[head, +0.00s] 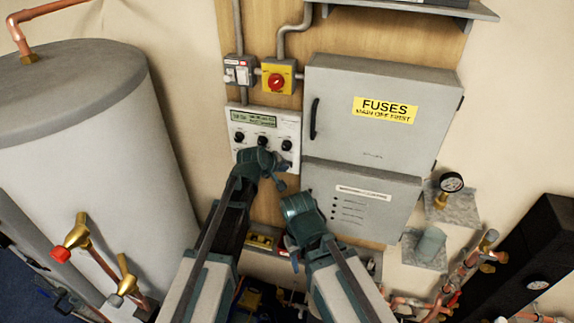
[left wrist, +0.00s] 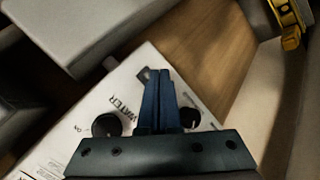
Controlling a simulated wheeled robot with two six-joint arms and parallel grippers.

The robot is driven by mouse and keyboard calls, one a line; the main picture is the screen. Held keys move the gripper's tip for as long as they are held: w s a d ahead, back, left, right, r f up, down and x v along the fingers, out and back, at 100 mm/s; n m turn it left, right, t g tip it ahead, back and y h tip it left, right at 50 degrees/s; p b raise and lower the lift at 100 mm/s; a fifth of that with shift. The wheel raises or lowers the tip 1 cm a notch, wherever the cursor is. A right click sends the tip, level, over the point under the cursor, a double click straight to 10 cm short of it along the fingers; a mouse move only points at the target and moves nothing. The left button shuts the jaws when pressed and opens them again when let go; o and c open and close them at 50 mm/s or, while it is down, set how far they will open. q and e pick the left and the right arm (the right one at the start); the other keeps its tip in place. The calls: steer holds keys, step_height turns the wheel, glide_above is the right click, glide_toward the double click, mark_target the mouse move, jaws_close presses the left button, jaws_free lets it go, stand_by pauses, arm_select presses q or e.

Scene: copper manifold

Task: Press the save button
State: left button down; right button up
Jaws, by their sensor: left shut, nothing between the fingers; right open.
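The white control panel (head: 283,127) hangs on the wooden board, with a small green display (head: 254,118) at its top and a row of black knobs below. I cannot make out the save button; the panel's lower part is partly hidden by my left gripper. My left gripper (head: 279,182) is shut and empty in front of the panel's lower right part. In the left wrist view its closed blue fingers (left wrist: 160,100) lie between two black knobs, over the panel lettered "WATER"; contact cannot be told. My right gripper (head: 290,245) is open, lower down, below the grey boxes' left side.
A grey fuse box (head: 385,125) and a smaller grey box (head: 365,205) stand right of the panel. A yellow switch with a red knob (head: 277,80) is above it. A large grey tank (head: 90,130) stands left. Copper pipes and valves (head: 78,235) are at lower left.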

arm_select(q)
steer(key=shift+w+d, duration=0.1)
steer(key=shift+w, duration=0.2)
stand_by(0.9)
steer(key=shift+s, duration=0.1)
steer(key=shift+s+a, duration=0.25)
steer(key=shift+s, duration=0.4)
steer(key=s, duration=0.1)
steer(key=s+a, duration=0.1)
steer(key=s, duration=0.2)
steer(key=shift+s+a, duration=0.3)
steer(key=shift+s, duration=0.1)
stand_by(0.6)
